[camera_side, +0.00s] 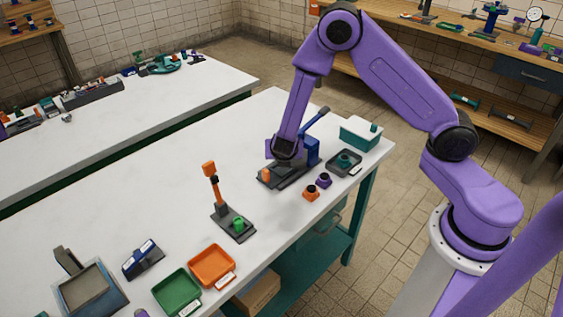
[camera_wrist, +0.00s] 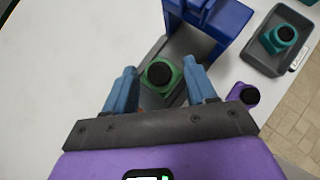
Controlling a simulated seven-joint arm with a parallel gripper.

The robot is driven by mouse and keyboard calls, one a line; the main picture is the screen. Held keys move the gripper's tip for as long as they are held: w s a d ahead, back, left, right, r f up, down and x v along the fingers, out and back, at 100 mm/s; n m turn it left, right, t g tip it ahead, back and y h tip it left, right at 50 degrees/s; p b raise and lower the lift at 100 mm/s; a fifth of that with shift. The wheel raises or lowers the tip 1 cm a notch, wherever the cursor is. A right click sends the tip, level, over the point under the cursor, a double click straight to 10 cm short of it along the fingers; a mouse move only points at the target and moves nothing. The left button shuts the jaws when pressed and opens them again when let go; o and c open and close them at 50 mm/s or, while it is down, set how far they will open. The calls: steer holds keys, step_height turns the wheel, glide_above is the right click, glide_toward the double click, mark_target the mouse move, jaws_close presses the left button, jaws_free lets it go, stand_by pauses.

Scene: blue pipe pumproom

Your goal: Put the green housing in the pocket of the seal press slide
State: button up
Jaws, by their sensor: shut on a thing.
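The green housing (camera_wrist: 146,82) with a round black top sits between the two blue fingers of my gripper (camera_wrist: 160,74) in the wrist view. My gripper is shut on it. The grey slide (camera_wrist: 176,52) of the blue seal press (camera_wrist: 233,20) runs beneath and beyond the housing. I cannot tell whether the housing is above the pocket or in it; the pocket is hidden. In the side view my gripper (camera_side: 285,158) is low over the slide, just left of the blue press (camera_side: 313,149) with its raised lever. The held housing is hidden there.
Right of the slide stand a purple housing (camera_side: 324,181), an orange housing (camera_side: 311,193) and a dark tray (camera_side: 333,169) with a teal housing. An orange-handled fixture (camera_side: 232,230) with a green part, and orange (camera_side: 205,275) and green (camera_side: 170,305) trays are nearer.

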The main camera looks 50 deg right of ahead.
steer(key=shift+w+f, duration=0.35)
steer(key=shift+f, duration=1.6)
steer(key=shift+f, duration=0.2)
steer(key=o, duration=0.9)
steer(key=shift+f, duration=0.1)
steer(key=v, duration=1.2)
steer(key=shift+r, duration=0.4)
steer(key=s+r+m+g+y, duration=0.2)
steer(key=s+r+m, duration=0.2)
steer(key=s, duration=0.5)
steer(key=s+d+r+m+g+y, duration=0.1)
steer(key=s+r+m, duration=0.3)
steer(key=s, duration=0.5)
steer(key=s+r+m+g+y, duration=0.3)
steer(key=s+m, duration=0.3)
steer(key=s, duration=0.3)
steer(key=shift+s+d+r+y, duration=0.25)
steer(key=shift+s+r+y, duration=0.15)
steer(key=shift+r, duration=0.35)
